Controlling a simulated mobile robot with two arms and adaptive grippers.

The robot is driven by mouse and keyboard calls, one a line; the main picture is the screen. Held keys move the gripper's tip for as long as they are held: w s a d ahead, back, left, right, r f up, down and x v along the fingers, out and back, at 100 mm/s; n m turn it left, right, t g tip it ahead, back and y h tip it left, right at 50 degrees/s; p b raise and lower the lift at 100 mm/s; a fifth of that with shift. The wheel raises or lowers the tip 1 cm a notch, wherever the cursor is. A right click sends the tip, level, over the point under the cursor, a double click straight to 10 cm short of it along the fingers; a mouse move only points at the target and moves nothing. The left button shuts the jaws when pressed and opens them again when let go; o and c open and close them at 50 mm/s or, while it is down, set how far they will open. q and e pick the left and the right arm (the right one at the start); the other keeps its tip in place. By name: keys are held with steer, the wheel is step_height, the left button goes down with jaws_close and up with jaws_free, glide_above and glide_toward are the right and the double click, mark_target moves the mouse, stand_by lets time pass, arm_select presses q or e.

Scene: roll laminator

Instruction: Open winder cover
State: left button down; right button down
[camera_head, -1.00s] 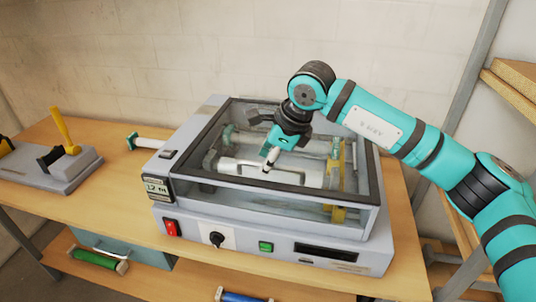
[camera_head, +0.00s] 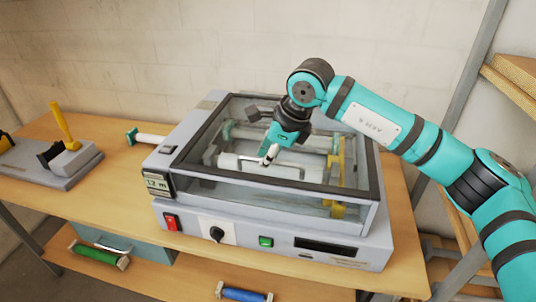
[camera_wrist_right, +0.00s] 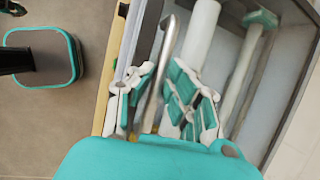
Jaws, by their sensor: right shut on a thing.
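The laminator's winder cover (camera_head: 376,180) is a clear lid with a dark frame on top of the grey machine (camera_head: 190,170). It looks closed. A thin metal bar handle (camera_head: 290,173) runs along its front part, and the bar also shows in the wrist view (camera_wrist_right: 160,70). My right gripper (camera_head: 270,155) is over the cover and shut on the handle. In the wrist view, its teal and white fingers (camera_wrist_right: 160,98) stand on either side of the bar. The exact contact is partly hidden.
White and teal rollers (camera_head: 240,162) show through the cover. A red switch (camera_head: 171,222), a black knob (camera_head: 216,234) and a green button (camera_head: 265,241) are on the machine's front. A grey device with a yellow lever (camera_head: 62,122) stands left on the wooden table (camera_head: 105,208).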

steer(key=w+d+r+p, duration=0.2)
steer(key=w+r+p, duration=0.2)
steer(key=r, duration=0.7)
steer(key=w+d+r+p, duration=0.1)
steer(key=w+r+p, duration=0.4)
steer(key=r, duration=0.7)
steer(key=shift+w+d+r, duration=0.2)
steer(key=shift+w+d, duration=0.15)
steer(key=shift+w, duration=0.2)
